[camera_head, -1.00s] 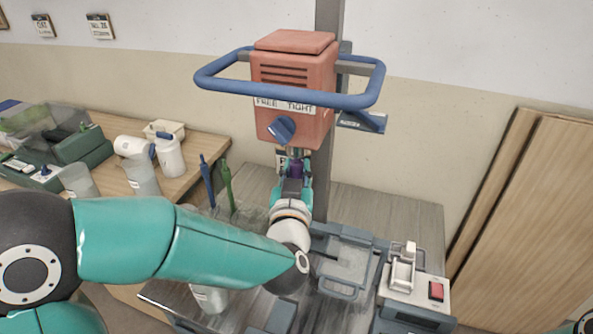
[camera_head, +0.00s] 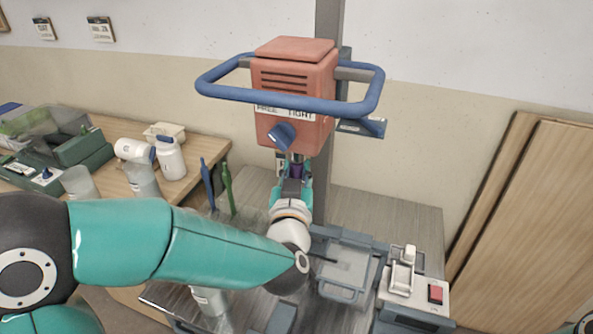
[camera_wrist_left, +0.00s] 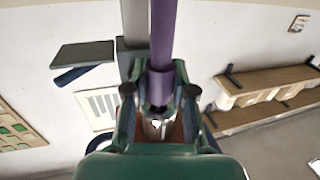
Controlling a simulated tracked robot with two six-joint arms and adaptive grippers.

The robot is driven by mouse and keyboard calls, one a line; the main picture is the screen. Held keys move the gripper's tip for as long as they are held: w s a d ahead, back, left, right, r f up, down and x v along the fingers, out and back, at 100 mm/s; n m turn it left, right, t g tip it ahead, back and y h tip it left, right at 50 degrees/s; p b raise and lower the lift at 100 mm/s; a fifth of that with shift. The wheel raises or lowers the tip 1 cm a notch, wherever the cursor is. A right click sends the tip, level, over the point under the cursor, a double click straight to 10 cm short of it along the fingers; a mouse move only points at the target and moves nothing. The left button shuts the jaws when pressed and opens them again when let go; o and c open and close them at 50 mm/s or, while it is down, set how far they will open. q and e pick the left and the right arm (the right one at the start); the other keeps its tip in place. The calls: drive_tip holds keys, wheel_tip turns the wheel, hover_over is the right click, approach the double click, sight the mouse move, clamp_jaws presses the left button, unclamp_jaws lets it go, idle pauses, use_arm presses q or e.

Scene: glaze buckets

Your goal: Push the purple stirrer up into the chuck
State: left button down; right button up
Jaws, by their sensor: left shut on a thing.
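The purple stirrer (camera_head: 295,170) stands upright under the orange motor head (camera_head: 293,90), with its upper end close beneath the chuck area (camera_head: 297,157). Whether its top is inside the chuck cannot be told. My left gripper (camera_head: 292,184) is shut on the stirrer from below and in front. In the left wrist view the purple shaft (camera_wrist_left: 162,40) runs between my left fingers (camera_wrist_left: 158,95). A blue knob (camera_head: 282,135) is on the motor head's front, below a label reading FREE and TIGHT. My right gripper is out of view.
A blue guard rail (camera_head: 290,103) surrounds the motor head, which hangs on a grey post (camera_head: 327,185). Green (camera_head: 227,190) and blue (camera_head: 207,185) stirrers stand to the left. A device with a red switch (camera_head: 436,293) is at right. Bottles (camera_head: 170,158) stand on the left bench.

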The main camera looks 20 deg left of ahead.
use_arm(q)
drive_tip(key=c, duration=0.9)
unclamp_jaws()
